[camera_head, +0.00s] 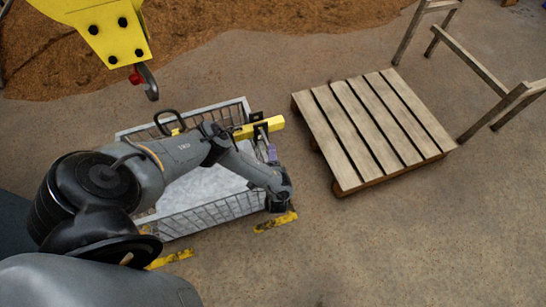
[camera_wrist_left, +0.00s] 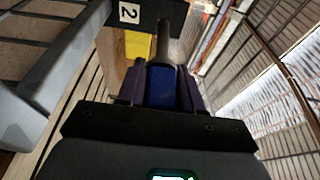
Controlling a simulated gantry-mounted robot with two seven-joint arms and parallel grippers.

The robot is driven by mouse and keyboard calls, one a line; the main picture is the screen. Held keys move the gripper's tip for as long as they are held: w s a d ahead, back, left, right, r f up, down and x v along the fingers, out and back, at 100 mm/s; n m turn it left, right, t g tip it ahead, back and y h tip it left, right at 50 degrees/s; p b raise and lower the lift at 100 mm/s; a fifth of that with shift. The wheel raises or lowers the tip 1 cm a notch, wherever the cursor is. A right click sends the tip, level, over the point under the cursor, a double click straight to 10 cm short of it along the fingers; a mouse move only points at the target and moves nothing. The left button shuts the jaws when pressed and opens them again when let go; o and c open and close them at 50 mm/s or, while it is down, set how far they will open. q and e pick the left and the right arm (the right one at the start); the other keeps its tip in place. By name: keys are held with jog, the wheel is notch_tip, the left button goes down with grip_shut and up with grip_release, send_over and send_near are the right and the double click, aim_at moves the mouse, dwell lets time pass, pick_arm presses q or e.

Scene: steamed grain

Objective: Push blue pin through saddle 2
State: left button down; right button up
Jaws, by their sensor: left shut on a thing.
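In the left wrist view, my left gripper (camera_wrist_left: 160,88) has its purple fingers shut on the blue pin (camera_wrist_left: 160,95). The pin's grey shaft (camera_wrist_left: 163,42) points away from the fingers, toward the black saddle (camera_wrist_left: 150,14) marked "2". The shaft's far end overlaps the saddle in this view; I cannot tell whether it is in a hole. A yellow bar (camera_wrist_left: 138,46) shows below the saddle. In the head view, my left gripper (camera_head: 271,152) is just below the yellow bar (camera_head: 274,124) and its black saddle, at the right end of the wire basket. The pin is not clear there. My right gripper is out of view.
The wire basket (camera_head: 208,214) has a pale interior. A yellow hoist block (camera_head: 98,28) with a dark hook (camera_head: 149,83) hangs at upper left. A wooden pallet (camera_head: 372,125) lies to the right, near wooden frames (camera_head: 470,62). The lower-right floor is clear.

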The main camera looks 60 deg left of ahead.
aim_at(265, 136)
pick_arm(q)
jog(key=shift+w+a+b, duration=0.2)
jog(key=shift+a+b, duration=0.45)
jog(key=shift+a, duration=0.25)
jog(key=shift+w+a+b, duration=0.25)
jog(key=shift+a+b, duration=0.85)
jog(key=shift+a, duration=0.2)
jog(key=shift+w+a+b, duration=0.25)
jog(key=shift+a+b, duration=0.45)
jog(key=shift+a, duration=0.3)
jog(key=shift+w+a+b, duration=0.2)
jog(key=shift+a+b, duration=0.45)
jog(key=shift+a, duration=0.3)
jog(key=shift+a+b, duration=0.45)
jog(key=shift+a, duration=0.1)
jog(key=shift+f, duration=0.1)
jog(key=shift+s+a+f+b, duration=0.1)
jog(key=shift+a+f+b, duration=0.1)
jog(key=shift+b, duration=0.2)
